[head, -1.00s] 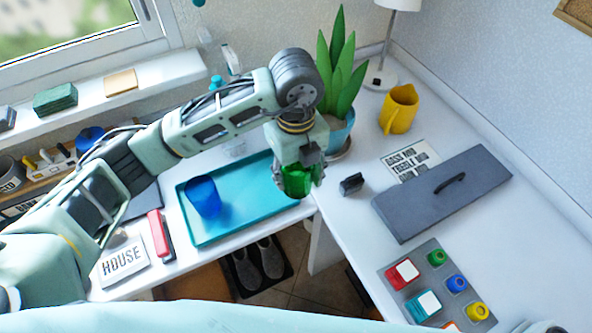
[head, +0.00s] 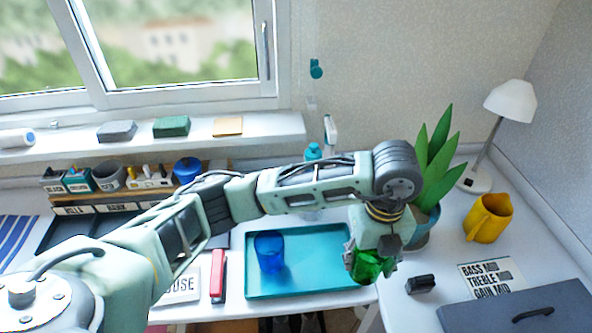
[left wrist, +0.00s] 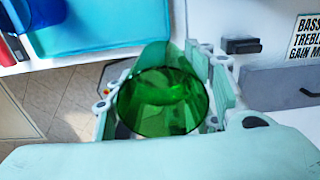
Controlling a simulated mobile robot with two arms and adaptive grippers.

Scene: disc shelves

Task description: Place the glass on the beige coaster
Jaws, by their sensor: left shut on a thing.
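A green see-through glass (head: 366,266) is held in my left gripper (head: 372,258), over the front right corner of the blue tray. In the left wrist view the green glass (left wrist: 163,103) sits between the fingers, its round opening facing the camera. The beige coaster (head: 228,126) is a flat tan square on the window sill, far behind and to the left of my left gripper. Nothing stands on it. My right gripper is not in view.
A green coaster (head: 171,126) and a grey coaster (head: 117,130) lie left of the beige one on the sill. A blue glass (head: 269,251) stands on the blue tray (head: 315,284). A plant (head: 437,160) and yellow jug (head: 489,218) stand to the right.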

